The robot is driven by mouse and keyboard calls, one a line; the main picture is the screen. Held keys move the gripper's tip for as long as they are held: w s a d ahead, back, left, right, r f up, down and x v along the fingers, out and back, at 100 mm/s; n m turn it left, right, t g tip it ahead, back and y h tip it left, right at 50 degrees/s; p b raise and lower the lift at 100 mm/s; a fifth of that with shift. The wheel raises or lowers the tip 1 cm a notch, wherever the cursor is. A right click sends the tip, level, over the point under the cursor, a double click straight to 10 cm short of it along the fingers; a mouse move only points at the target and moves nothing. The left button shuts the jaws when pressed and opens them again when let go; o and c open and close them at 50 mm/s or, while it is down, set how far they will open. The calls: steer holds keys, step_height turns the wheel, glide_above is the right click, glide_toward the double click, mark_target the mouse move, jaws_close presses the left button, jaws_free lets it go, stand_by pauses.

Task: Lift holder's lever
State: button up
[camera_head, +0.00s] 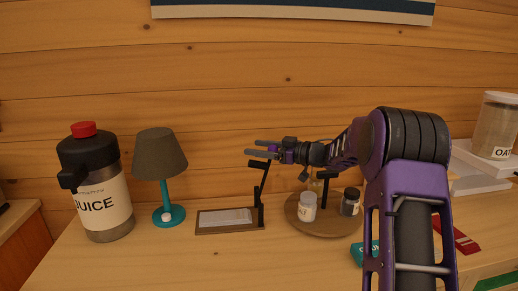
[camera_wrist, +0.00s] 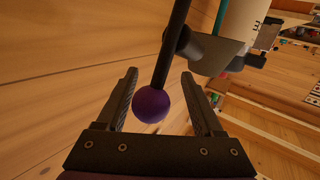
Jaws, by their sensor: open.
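The holder (camera_head: 205,219) is a low wooden base with white sheets on it, standing on the counter between the lamp and the round tray. Its lever, a thin black arm (camera_head: 261,190), rises at the holder's right end towards my gripper (camera_head: 254,149). My gripper is open, with its fingers pointing left above the holder's right end. In the wrist view, a black rod (camera_wrist: 173,45) ending in a purple ball (camera_wrist: 151,105) shows between the two open fingers. The ball appears apart from both fingers; contact cannot be made out. The lever's top is partly hidden in the head view.
A teal lamp (camera_head: 160,155) and a juice jug (camera_head: 104,205) stand left of the holder. A round wooden tray (camera_head: 327,222) with small jars is to its right. A log wall (camera_head: 230,90) is behind. Counter in front of the holder is clear.

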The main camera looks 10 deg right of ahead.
steer(key=p+v, duration=0.1)
steer(key=v, duration=1.6)
steer(key=shift+d, duration=0.2)
steer(key=shift+s, duration=0.15)
